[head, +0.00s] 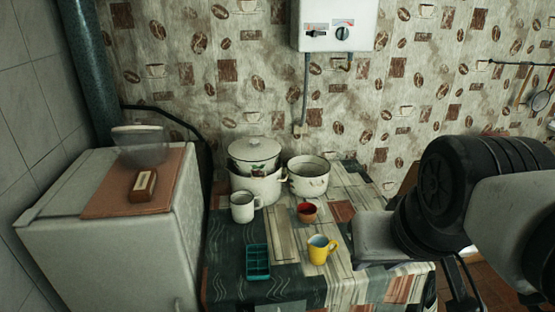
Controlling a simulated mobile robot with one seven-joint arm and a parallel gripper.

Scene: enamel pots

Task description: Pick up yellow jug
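No gripper fingers can be made out, so I cannot tell whether my gripper is open or shut. Nothing covers the jug.
A dark green tray (257,261) lies left of the jug, and a small red-brown cup (307,212) stands behind it. A white mug (244,207), stacked pots (257,185) and another pot (309,176) stand farther back. A fridge (110,245) is at left.

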